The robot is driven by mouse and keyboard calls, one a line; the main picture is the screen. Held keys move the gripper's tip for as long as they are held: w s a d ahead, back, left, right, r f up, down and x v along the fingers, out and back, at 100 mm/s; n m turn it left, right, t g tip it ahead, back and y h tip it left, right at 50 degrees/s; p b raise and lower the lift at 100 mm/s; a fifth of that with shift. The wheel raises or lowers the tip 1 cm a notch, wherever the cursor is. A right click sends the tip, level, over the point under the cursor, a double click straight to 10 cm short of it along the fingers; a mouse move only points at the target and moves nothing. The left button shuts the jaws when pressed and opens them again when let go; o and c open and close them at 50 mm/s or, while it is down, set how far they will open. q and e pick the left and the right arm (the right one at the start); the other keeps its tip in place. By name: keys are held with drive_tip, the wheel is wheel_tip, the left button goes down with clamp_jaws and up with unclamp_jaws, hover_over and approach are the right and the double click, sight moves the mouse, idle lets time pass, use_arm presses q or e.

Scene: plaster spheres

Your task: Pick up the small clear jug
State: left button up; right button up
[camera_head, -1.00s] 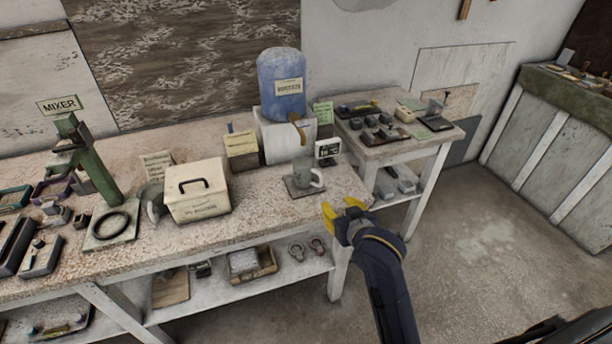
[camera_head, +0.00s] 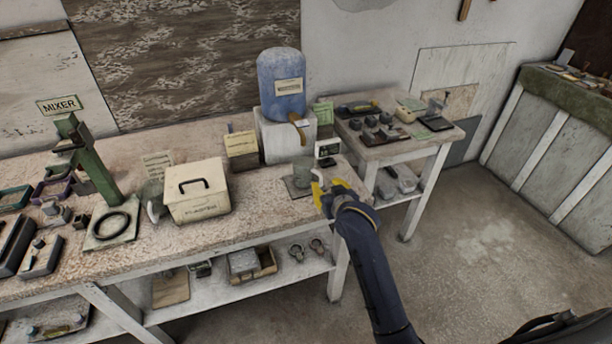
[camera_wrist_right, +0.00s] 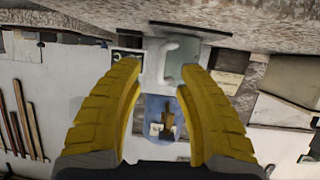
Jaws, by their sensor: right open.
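A small clear jug (camera_head: 302,172) with a pale handle stands upright on a dark square mat (camera_head: 292,189), near the right end of the long workbench. My right gripper (camera_head: 328,188) is open and empty, close to the jug's handle side. Its fingers hide part of the handle in the head view. In the right wrist view, the jug (camera_wrist_right: 184,60) and its handle show beyond and between the yellow fingertips (camera_wrist_right: 160,70); I cannot tell whether they touch. My left gripper is not in view.
A blue water container (camera_head: 281,90) with a tap stands on a white block (camera_head: 275,138) behind the jug. A small display (camera_head: 327,149) stands near the jug. A cream box (camera_head: 196,192) sits to the left, with another clear vessel (camera_head: 152,200) beside it.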

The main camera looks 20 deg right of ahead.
sight(322, 183)
drive_tip(key=shift+x, duration=2.8)
drive_tip(key=shift+f, duration=0.1)
drive_tip(key=shift+c, duration=0.3)
drive_tip(key=shift+s, duration=0.1)
clamp_jaws()
